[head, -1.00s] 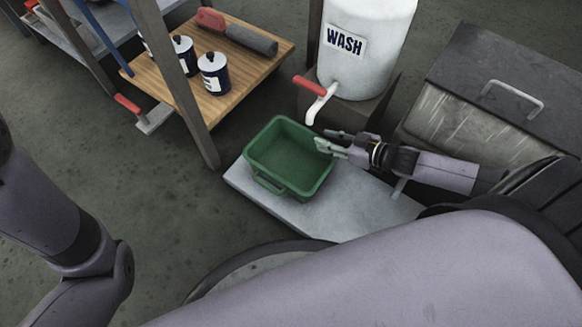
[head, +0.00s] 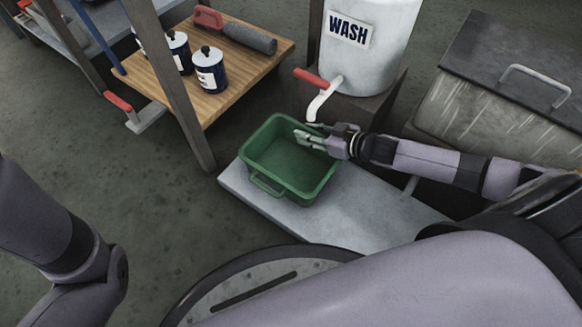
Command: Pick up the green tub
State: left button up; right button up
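The green tub (head: 268,182) is an open, empty-looking bin with a handle on its front side. It rests upright on a pale grey slab (head: 350,215). My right gripper (head: 312,133) is at the tub's back right rim, coming in from the right. Its fingers look spread apart, one over the inside of the tub and the other near the outside of the rim. I cannot tell whether they touch the rim. My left gripper is out of view; only part of the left arm shows at the left edge.
A white WASH tank (head: 365,55) with a red-handled tap (head: 312,78) stands just behind the tub. A wooden shelf (head: 235,85) with dark cans and a roller is at the back left, its post close by. A lidded bin (head: 480,115) is to the right.

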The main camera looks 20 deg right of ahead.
grip_shut()
dwell(0.3)
dwell(0.6)
